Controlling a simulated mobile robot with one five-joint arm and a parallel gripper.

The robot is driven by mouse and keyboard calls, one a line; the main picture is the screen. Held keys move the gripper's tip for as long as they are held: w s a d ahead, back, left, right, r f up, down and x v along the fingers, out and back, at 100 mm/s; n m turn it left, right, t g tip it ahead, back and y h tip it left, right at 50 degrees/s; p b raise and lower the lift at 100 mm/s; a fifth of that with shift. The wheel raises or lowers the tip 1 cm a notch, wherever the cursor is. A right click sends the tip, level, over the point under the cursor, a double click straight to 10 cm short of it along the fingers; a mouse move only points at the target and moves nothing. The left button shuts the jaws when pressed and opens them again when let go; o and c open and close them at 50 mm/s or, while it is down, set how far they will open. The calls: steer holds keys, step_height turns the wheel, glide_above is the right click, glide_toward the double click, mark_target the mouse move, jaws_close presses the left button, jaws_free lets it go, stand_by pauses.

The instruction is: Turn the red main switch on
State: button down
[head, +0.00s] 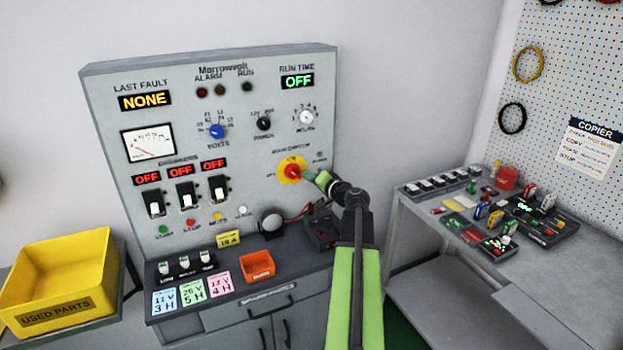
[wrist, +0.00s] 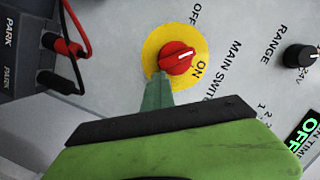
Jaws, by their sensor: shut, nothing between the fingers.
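The red main switch (head: 292,173) is a rotary knob on a yellow disc on the grey panel (head: 240,130). It shows close up in the wrist view (wrist: 177,58). Its white mark points right in that view, between the OFF and ON labels. My gripper (head: 312,175) is shut and empty at the knob's right side in the head view. In the wrist view the green fingertips (wrist: 158,88) reach the knob's lower edge; I cannot tell whether they touch it.
Three breaker switches (head: 185,195) sit under displays reading OFF. The RUN TIME display (head: 298,81) reads OFF. A cluttered bench (head: 410,212) is at right. Red and black leads show beside the switch in the wrist view.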

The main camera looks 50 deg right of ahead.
steer(key=shift+a+f+m+b, duration=0.15)
steer(key=shift+f+m+b, duration=0.15)
steer(key=shift+m, duration=0.1)
steer(key=shift+a+m+t+b, duration=0.15)
steer(key=shift+m+t+b, duration=0.15)
steer(key=shift+m, duration=0.1)
steer(key=shift+w+y, duration=0.15)
steer(key=shift+y, duration=0.15)
stand_by(0.4)
stand_by(0.4)
